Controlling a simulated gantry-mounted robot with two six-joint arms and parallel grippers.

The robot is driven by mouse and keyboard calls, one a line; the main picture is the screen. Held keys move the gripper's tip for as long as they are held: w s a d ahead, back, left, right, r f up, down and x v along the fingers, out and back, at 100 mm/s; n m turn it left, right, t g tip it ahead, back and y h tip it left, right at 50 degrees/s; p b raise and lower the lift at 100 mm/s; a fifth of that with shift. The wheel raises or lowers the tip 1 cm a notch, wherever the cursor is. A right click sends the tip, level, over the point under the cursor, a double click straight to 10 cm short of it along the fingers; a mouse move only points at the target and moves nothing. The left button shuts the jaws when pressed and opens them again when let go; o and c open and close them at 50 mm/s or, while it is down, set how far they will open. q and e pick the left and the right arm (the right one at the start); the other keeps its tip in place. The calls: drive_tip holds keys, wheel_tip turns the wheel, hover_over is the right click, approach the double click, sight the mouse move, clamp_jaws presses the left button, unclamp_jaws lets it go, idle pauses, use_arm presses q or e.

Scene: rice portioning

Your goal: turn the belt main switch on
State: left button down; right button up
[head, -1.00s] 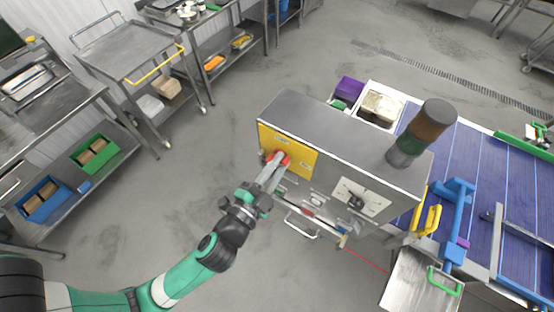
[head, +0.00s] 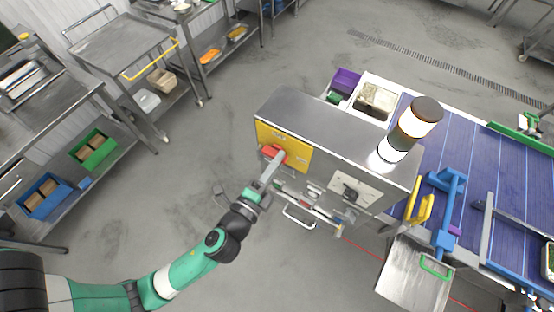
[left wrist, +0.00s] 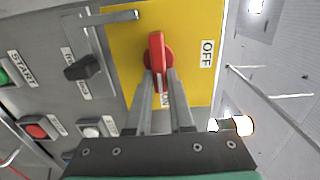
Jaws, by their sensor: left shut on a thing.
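The belt main switch is a red rotary handle (left wrist: 156,52) on a yellow plate (left wrist: 122,38) on the grey control cabinet. In the left wrist view the handle stands upright in the picture, its lower end at the ON label (left wrist: 166,100); the OFF label (left wrist: 207,53) is to its right. My left gripper (left wrist: 160,82) is shut on the handle, one finger on each side. In the head view the left gripper (head: 277,160) reaches the red handle (head: 270,152) on the cabinet's yellow plate (head: 298,153). My right gripper is out of view.
A stack light (head: 412,130) on the cabinet (head: 330,130) shows bright bands. A black selector (left wrist: 82,67), a green START button (left wrist: 3,76) and a red button (left wrist: 35,128) sit beside the yellow plate. The blue belt (head: 480,160) lies right of the cabinet. Open floor lies left.

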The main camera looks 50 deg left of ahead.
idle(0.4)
use_arm(q)
drive_tip(key=c, duration=0.8)
unclamp_jaws()
